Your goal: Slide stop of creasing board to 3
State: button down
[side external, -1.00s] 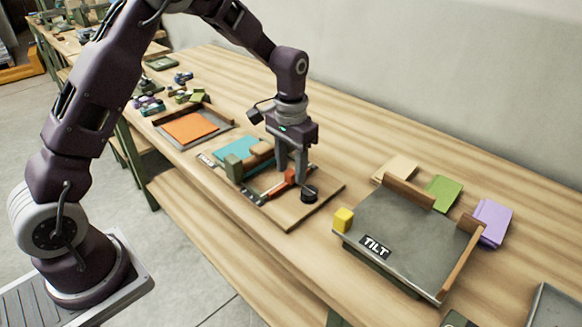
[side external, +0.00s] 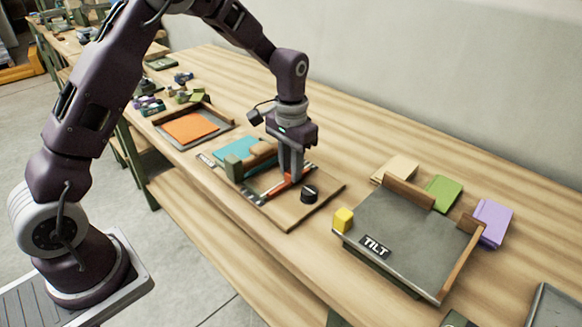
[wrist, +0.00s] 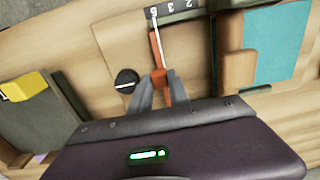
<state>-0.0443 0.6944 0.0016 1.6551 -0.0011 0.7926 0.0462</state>
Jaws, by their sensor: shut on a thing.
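The creasing board (side external: 283,214) lies flat on the bench, with an orange stop (side external: 275,189) across it. My gripper (side external: 291,177) points down and is shut on the raised block of the stop. In the wrist view the fingertips (wrist: 160,80) close on the orange stop (wrist: 155,45). A white line on the stop's arm reaches toward the dark number scale (wrist: 180,10), at its left part in that view. The digits are small and hard to read. A black knob (side external: 309,193) stands on the board beside the fingers, apart from them.
A tray with orange paper (side external: 190,127) is behind. The TILT tray (side external: 400,240) with a yellow cube (side external: 343,219) stands right.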

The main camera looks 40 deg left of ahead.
jog(key=shift+r, duration=0.1)
dwell(0.8)
jog(key=shift+a, duration=1.3)
jog(key=c, duration=1.2)
grip_release()
jog(key=shift+c, duration=0.2)
notch_tip(320, 180, up, 7)
